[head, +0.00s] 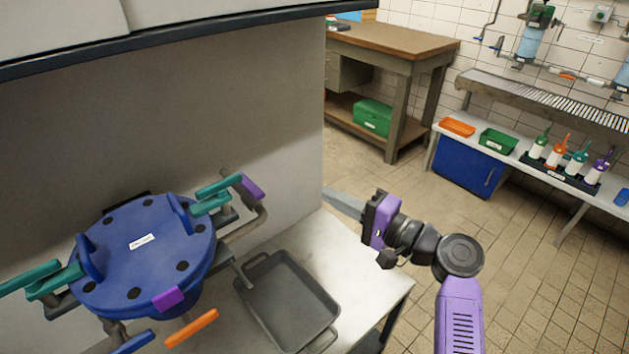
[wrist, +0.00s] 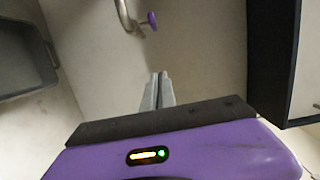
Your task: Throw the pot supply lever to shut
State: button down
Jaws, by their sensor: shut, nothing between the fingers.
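A round blue pot (head: 145,258) with a small white label stands at the left in the head view. The label is too small to read. A purple handle (head: 252,187) sits by a metal pipe at its right side. An orange handle (head: 191,328) and a blue handle (head: 131,343) stick out below its front. I cannot tell which is the pot supply lever. My gripper (head: 330,195) is shut and empty, right of the pot and apart from it. In the wrist view, my gripper (wrist: 160,76) points toward a purple handle (wrist: 152,20) beside a curved pipe (wrist: 124,14), with a gap between.
A grey tray (head: 262,330) lies on the pale counter (head: 375,268) right of the pot. Teal clamps (head: 219,186) stick out around the pot's rim. A grey wall panel (head: 270,100) stands behind. Open tiled floor (head: 400,165) lies beyond, with a wooden bench (head: 395,38).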

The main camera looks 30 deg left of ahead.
aim_at(250, 190)
jog(key=s+a+g+p, duration=0.1)
jog(key=s+a+p, duration=0.1)
jog(key=a, duration=0.9)
jog(key=shift+s+a, duration=0.3)
jog(key=shift+s, duration=0.5)
jog(key=shift+s+r+m+t+p, duration=0.1)
jog(key=shift+s+m+t+p, duration=0.15)
jog(key=shift+t+p, duration=0.3)
jog(key=shift+s+m+t+p, duration=0.15)
jog(key=shift+m+t+p, duration=0.2)
jog(key=shift+t+p, duration=0.2)
